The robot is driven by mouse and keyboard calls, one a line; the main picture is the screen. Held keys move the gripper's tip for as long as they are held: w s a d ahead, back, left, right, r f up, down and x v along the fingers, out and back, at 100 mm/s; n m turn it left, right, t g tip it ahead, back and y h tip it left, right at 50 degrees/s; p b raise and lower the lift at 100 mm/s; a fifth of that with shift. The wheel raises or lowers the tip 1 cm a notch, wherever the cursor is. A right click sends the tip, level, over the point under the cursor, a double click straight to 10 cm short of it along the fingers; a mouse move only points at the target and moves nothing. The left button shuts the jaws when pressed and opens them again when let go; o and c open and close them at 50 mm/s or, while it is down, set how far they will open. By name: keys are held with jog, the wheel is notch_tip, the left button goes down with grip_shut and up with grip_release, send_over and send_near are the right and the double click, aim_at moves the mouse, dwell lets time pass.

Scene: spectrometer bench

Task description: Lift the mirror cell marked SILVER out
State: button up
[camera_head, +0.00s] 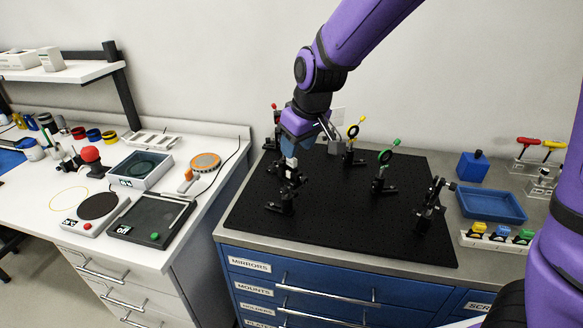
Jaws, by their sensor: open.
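My gripper (290,158) points down over the left part of the black breadboard (335,220), at the end of my purple arm. It is open. Its tips are at or just above a small black optic mount (284,192) at front left; I cannot tell whether they touch it. A pale piece shows between the gripper and this mount. Other posts stand on the board: one with a yellow knob (351,143), one with a green knob (385,167), and a black mount (430,206) at right. No SILVER marking is readable, so I cannot tell which cell bears it.
A red-topped post (276,125) stands at back left, close to my arm. A blue tray (490,205) and a rack of coloured caps (496,236) lie right of the board. The board's front middle is clear.

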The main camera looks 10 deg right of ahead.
aim_at(292, 169)
jog(key=shift+x, duration=1.85)
jog(key=shift+s+a, duration=0.1)
jog(key=shift+a, duration=0.05)
grip_shut()
